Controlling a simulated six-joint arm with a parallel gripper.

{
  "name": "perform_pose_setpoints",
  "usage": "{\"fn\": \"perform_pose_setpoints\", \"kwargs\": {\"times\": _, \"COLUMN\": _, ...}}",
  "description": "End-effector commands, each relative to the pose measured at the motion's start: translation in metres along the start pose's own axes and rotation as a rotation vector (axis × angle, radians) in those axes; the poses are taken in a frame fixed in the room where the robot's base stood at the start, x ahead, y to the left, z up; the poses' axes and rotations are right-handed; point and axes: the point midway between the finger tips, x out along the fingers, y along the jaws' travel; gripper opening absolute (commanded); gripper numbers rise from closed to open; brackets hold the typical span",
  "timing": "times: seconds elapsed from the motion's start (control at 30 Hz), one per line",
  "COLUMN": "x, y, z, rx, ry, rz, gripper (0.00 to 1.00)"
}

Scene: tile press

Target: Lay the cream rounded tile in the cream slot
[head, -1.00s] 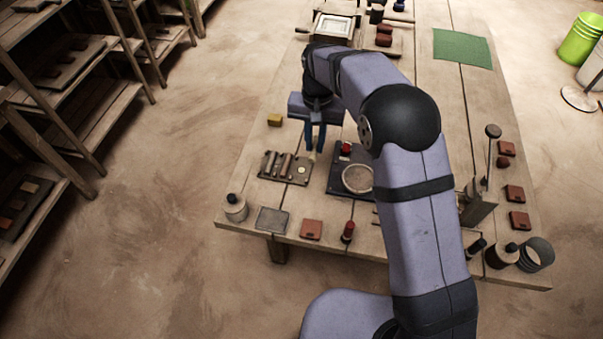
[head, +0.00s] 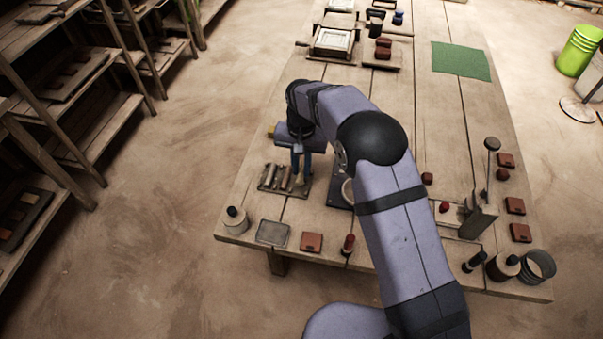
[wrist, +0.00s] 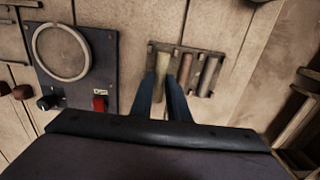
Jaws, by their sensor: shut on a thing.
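My gripper (wrist: 164,100) is shut on the cream rounded tile (wrist: 161,66), which shows as a long pale bar between the blue fingers in the wrist view. In the head view my gripper (head: 301,170) is at the right end of the slotted board (head: 266,186). The tile is over the board's end place, beside two longer pieces, one brown (wrist: 186,72) and one grey-brown (wrist: 208,76). The cream slot is hidden under the tile and fingers. I cannot tell whether the tile touches the board.
A grey tray (head: 273,232), a red tile (head: 311,243) and a jar (head: 235,222) stand along the front edge. A green mat (head: 461,60) lies farther back.

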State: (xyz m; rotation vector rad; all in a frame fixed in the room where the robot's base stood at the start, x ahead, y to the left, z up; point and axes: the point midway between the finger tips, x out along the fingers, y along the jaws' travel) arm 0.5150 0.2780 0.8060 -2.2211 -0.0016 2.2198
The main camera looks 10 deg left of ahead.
Motion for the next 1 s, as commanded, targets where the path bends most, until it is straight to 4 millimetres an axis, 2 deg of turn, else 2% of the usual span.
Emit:
{"fn": "perform_pose_setpoints", "kwargs": {"times": 0.2, "x": 0.005, "y": 0.000, "z": 0.000, "rx": 0.000, "ry": -0.002, "rz": 0.001, "gripper": 0.00}}
{"fn": "perform_pose_setpoints", "kwargs": {"times": 0.5, "x": 0.036, "y": 0.001, "z": 0.001, "rx": 0.000, "ry": -0.002, "rz": 0.001, "gripper": 0.00}}
{"fn": "perform_pose_setpoints", "kwargs": {"times": 0.93, "x": 0.042, "y": 0.000, "z": 0.000, "rx": 0.000, "ry": 0.000, "rz": 0.000, "gripper": 0.00}}
{"fn": "perform_pose_setpoints", "kwargs": {"times": 0.97, "x": 0.042, "y": 0.000, "z": 0.000, "rx": 0.000, "ry": 0.000, "rz": 0.000, "gripper": 0.20}}
{"fn": "perform_pose_setpoints", "kwargs": {"times": 1.0, "x": 0.041, "y": 0.000, "z": 0.000, "rx": 0.000, "ry": 0.000, "rz": 0.000, "gripper": 0.29}}
